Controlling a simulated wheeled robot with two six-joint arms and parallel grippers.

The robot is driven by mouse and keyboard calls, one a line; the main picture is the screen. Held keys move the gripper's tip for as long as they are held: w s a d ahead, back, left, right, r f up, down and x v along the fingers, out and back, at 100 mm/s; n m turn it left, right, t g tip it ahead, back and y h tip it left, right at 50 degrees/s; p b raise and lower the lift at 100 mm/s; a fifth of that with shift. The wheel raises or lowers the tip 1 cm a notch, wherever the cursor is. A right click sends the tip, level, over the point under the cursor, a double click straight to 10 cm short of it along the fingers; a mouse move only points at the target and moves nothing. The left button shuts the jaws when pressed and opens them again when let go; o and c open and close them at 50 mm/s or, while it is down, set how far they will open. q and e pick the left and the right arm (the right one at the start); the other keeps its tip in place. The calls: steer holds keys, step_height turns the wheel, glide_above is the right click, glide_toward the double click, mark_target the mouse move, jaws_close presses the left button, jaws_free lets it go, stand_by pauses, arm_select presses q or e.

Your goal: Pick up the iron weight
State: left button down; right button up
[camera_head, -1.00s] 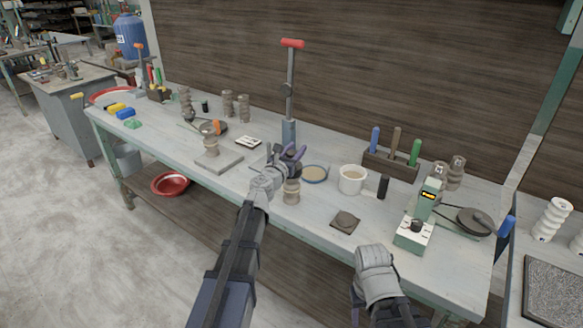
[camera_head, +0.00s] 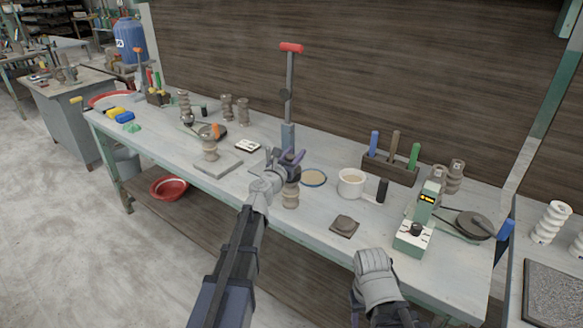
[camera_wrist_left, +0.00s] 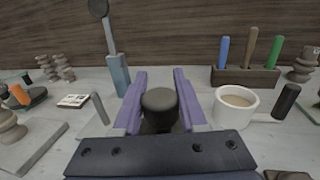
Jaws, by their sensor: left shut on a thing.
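My left gripper (camera_head: 284,157) is over the middle of the workbench, with its purple fingers pointing away from me. In the left wrist view, the fingers (camera_wrist_left: 160,98) are closed around a dark grey piece with a round top and wider shoulders, which looks like the iron weight (camera_wrist_left: 160,101). Its lower part is hidden behind the gripper's palm. In the head view the gripper mostly covers it. I cannot tell whether it touches the bench. Part of my right arm shows at the bottom right; its fingertips do not show.
A ringed clay piece (camera_head: 290,196) stands just below the left gripper. A tall red-handled press (camera_head: 289,90) stands behind. A scale (camera_head: 414,236) is farther right.

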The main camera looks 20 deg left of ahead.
arm_select(q)
steer(key=shift+r, duration=0.1)
step_height(320, 180, up, 10)
steer(key=p, duration=1)
steer(key=shift+w, duration=0.1)
